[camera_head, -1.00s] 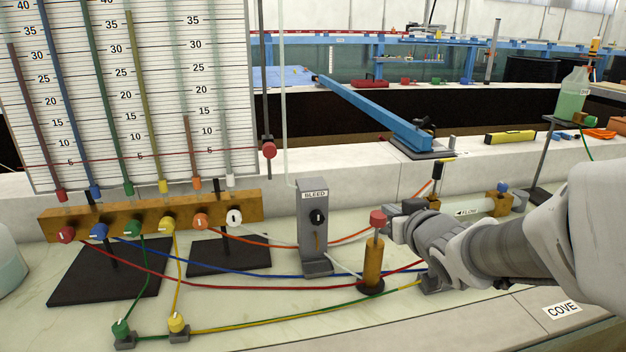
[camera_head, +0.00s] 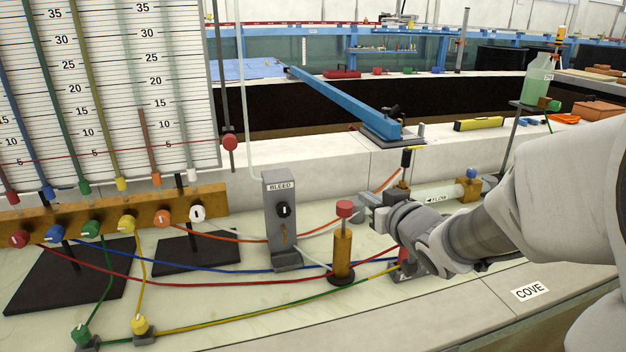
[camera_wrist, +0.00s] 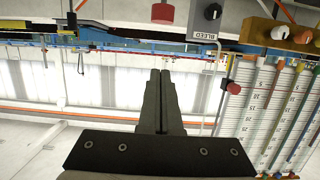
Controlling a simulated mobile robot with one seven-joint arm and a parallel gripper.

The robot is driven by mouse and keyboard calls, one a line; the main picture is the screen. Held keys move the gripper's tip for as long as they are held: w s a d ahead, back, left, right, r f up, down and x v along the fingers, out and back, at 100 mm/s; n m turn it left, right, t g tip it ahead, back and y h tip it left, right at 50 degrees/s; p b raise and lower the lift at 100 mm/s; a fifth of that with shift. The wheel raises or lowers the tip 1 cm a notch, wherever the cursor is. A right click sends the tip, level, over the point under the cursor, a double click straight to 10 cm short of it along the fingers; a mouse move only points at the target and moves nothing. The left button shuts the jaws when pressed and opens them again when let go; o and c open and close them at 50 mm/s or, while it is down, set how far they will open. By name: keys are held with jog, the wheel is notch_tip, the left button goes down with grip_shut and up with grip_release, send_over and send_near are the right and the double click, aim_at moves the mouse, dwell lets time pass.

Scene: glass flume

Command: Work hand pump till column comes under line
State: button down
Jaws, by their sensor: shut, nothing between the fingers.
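The hand pump is an upright brass cylinder (camera_head: 343,258) with a red knob (camera_head: 344,209) raised on a short rod. My gripper (camera_head: 366,199) is shut and empty, just right of the knob and about level with it; contact cannot be told. In the wrist view the shut fingers (camera_wrist: 160,76) point towards a red knob (camera_wrist: 162,13) at the top edge, with a gap in the picture. The gauge board (camera_head: 110,90) holds several coloured columns. The orange column (camera_head: 148,140) tops out near 15, above the thin red line (camera_head: 110,158) and its red slider (camera_head: 230,142).
The grey BLEED block (camera_head: 281,220) stands left of the pump. Coloured hoses (camera_head: 190,283) run low across the bench to the valve manifold (camera_head: 110,213).

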jog(key=b, duration=0.2)
send_over(345, 209)
jog(key=s, duration=0.1)
notch_tip(345, 209, down, 2)
jog(key=f, duration=0.2)
jog(key=f+b, duration=0.1)
jog(key=f, duration=0.1)
jog(key=shift+w+d+f, duration=0.2)
jog(key=shift+d+f, duration=0.05)
jog(key=shift+d, duration=0.15)
